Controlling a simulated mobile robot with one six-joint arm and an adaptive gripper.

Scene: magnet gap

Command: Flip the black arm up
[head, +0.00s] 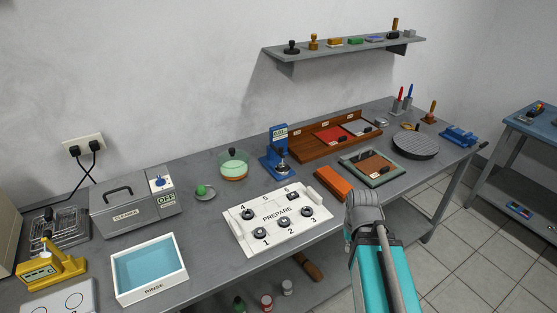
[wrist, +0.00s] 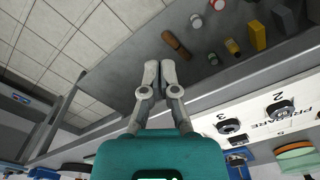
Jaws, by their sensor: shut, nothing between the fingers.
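My gripper (wrist: 161,72) is shut and empty in the wrist view, near the bench's front edge with floor and lower shelf behind it. A blue upright device (head: 274,155) with a small display and a dark knob stands mid-bench. A grey box (head: 135,205) at left has a black handle (head: 118,190) on its lid and a blue-knobbed switch with an OFF label. I cannot tell which dark part is the black arm. My gripper touches none of these.
A white PREPARE board (head: 275,240) with several dark round fittings lies near the front edge, left of my arm. An orange block (head: 333,184) and a framed tray (head: 396,168) lie beyond it. A rinse tub (head: 150,290) stands front left. Bottles stand on the lower shelf.

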